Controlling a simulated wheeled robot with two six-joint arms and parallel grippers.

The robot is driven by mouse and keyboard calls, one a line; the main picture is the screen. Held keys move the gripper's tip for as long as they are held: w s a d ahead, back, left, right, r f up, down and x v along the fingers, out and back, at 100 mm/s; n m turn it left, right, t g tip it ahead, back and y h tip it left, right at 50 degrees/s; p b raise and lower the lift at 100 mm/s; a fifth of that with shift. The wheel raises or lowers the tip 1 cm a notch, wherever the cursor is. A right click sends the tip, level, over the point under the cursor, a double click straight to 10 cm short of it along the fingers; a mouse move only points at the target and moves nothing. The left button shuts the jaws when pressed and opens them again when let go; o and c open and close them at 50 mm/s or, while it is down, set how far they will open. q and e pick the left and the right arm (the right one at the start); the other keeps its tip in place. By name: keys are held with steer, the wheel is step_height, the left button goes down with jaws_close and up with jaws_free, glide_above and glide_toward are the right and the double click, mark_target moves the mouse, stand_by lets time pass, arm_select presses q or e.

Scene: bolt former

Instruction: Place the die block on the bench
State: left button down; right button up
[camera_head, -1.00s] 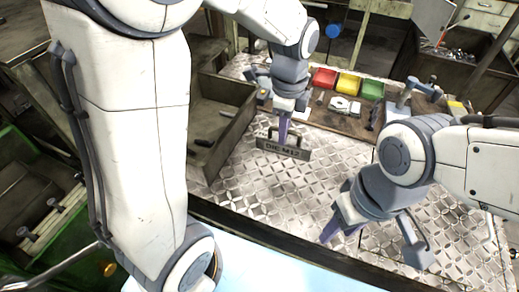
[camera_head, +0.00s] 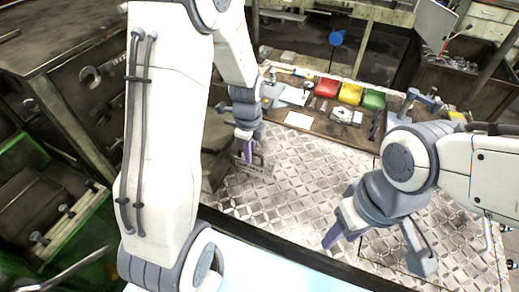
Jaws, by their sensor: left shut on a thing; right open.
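The die block (camera_head: 258,170), a grey plate with a handle loop on top, is at the left part of the bench. My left gripper (camera_head: 248,150) is shut on its handle from above. The block's lower edge is at or just above the diamond-plate bench top (camera_head: 305,185); I cannot tell whether it touches. My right gripper (camera_head: 382,247) is open and empty over the front right of the bench, its two fingers wide apart.
A dark bin (camera_head: 216,150) stands left of the block, partly hidden by my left arm. The middle of the bench is clear.

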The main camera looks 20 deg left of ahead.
arm_select(q)
steer(key=shift+f+p, duration=0.55)
steer(key=shift+f, duration=1.45)
steer(key=shift+f, duration=0.1)
steer(key=c, duration=0.9)
jaws_free()
